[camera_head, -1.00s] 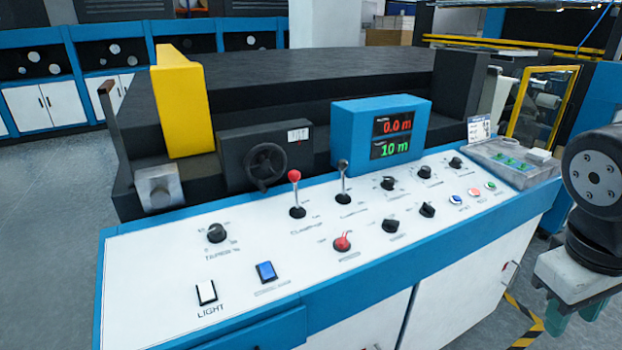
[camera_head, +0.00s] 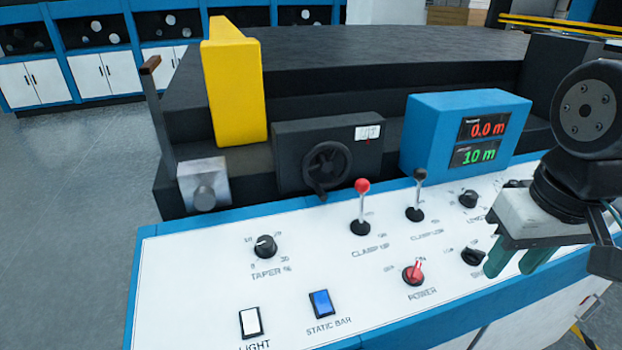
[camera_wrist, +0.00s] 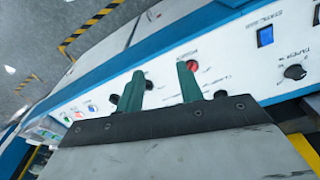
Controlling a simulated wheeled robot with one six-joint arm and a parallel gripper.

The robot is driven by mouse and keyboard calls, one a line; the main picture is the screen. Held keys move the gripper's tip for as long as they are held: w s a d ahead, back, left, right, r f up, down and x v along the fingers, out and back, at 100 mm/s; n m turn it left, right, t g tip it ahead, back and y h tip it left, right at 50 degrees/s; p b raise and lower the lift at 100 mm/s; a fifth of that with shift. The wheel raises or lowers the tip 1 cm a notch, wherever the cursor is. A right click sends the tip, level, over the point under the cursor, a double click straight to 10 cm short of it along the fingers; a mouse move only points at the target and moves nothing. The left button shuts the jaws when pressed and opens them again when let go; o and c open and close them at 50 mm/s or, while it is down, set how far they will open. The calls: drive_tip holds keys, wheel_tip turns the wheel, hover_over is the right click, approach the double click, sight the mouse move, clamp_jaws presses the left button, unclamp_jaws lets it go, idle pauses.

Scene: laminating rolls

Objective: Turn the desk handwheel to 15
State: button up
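The desk handwheel (camera_head: 327,167) is a black spoked wheel on the front of a dark box (camera_head: 287,140) behind the desk panel. My gripper (camera_head: 510,259) hangs over the right part of the panel, well to the right of the wheel. Its two green fingers are apart and empty; they also show in the wrist view (camera_wrist: 160,88). The handwheel is not visible in the wrist view.
Between gripper and wheel stand a red-knobbed lever (camera_head: 362,205) and a black-knobbed lever (camera_head: 416,195). A blue display box (camera_head: 430,135) reads 0.0 m and 10 m. A yellow block (camera_head: 237,90) stands left of the wheel. A taper knob (camera_head: 265,247) is on the panel.

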drive_tip(key=w+a+r, duration=0.1)
drive_tip(key=w+a, duration=0.1)
drive_tip(key=w, duration=0.4)
drive_tip(key=n+t, duration=0.3)
approach(320, 190)
drive_tip(key=x, duration=0.8)
drive_tip(key=shift+f, duration=0.1)
clamp_jaws()
